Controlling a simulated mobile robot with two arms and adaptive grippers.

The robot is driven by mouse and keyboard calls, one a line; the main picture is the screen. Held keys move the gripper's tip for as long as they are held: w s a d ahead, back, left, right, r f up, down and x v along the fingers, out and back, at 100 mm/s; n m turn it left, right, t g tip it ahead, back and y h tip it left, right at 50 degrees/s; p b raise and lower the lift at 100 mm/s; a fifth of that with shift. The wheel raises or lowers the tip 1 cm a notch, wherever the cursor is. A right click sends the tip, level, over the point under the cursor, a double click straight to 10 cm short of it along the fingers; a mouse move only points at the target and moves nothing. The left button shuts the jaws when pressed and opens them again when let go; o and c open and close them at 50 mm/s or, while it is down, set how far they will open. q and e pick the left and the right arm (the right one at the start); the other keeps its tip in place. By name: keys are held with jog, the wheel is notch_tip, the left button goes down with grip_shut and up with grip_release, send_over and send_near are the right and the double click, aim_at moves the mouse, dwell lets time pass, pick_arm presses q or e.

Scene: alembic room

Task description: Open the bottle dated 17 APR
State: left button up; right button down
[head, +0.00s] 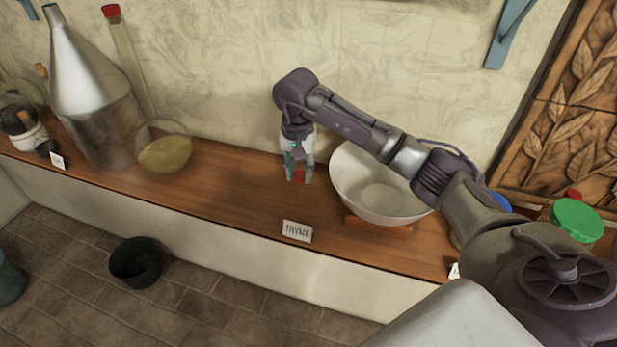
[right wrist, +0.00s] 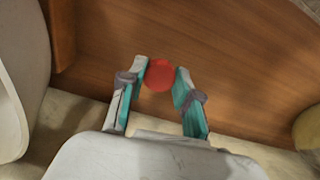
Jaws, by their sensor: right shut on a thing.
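My right gripper (head: 298,178) points down over the wooden shelf, behind the "THYME" label and left of the white bowl. It is shut on a small red piece, probably a stopper (head: 299,177). In the right wrist view this red piece (right wrist: 160,75) looks round and sits between the fingertips of my right gripper (right wrist: 160,78). I see no bottle body under it. I cannot tell whether it touches the shelf. No date 17 APR is readable on any bottle. My left gripper is not in view.
The white bowl (head: 356,172) stands close to the right of my gripper. A round glass vessel (head: 165,153), a large flask (head: 92,95) and a thin red-topped tube (head: 126,60) stand left. A green-lidded jar (head: 577,220) is at right. A black bin (head: 136,263) is on the floor.

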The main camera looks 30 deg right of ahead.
aim_at(300, 195)
notch_tip(300, 195, down, 2)
jog(key=shift+f+p, duration=0.2)
jog(key=shift+p, duration=0.15)
notch_tip(300, 195, down, 3)
jog(key=shift+p, duration=0.7)
jog(key=shift+f, duration=0.1)
jog(key=shift+f+b, duration=0.15)
jog(key=shift+b, duration=0.2)
jog(key=c, duration=0.8)
grip_release()
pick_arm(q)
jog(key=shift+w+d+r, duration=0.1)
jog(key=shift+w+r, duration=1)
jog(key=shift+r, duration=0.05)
